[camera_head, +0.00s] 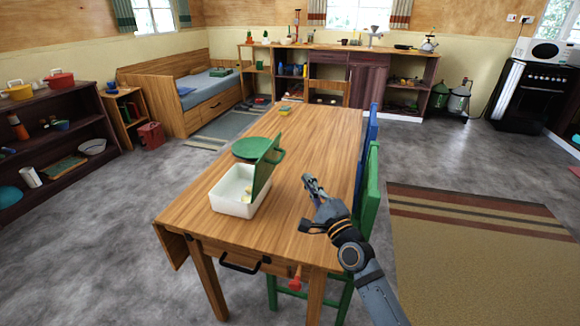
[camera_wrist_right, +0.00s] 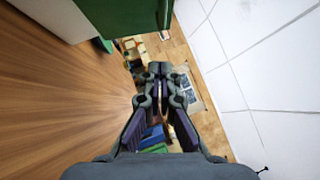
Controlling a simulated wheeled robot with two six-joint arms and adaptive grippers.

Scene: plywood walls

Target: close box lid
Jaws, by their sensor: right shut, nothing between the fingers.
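A white box (camera_head: 228,196) stands on the wooden table, with a few small pale yellow things inside. Its green lid (camera_head: 267,165) stands open, roughly upright, along the box's right side. In the right wrist view the white box (camera_wrist_right: 62,16) and the green lid (camera_wrist_right: 97,16) show at the top left. My right gripper (camera_head: 309,182) is shut and empty, above the table to the right of the lid and apart from it. In its wrist view the fingertips (camera_wrist_right: 160,70) are together. My left gripper is not in view.
The wooden table (camera_head: 310,130) carries a round green thing (camera_head: 250,147) behind the box and a small yellow thing (camera_head: 285,111) at the far end. A green chair (camera_head: 371,200) and a blue chair (camera_head: 370,130) stand at the table's right side. The table's middle is clear.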

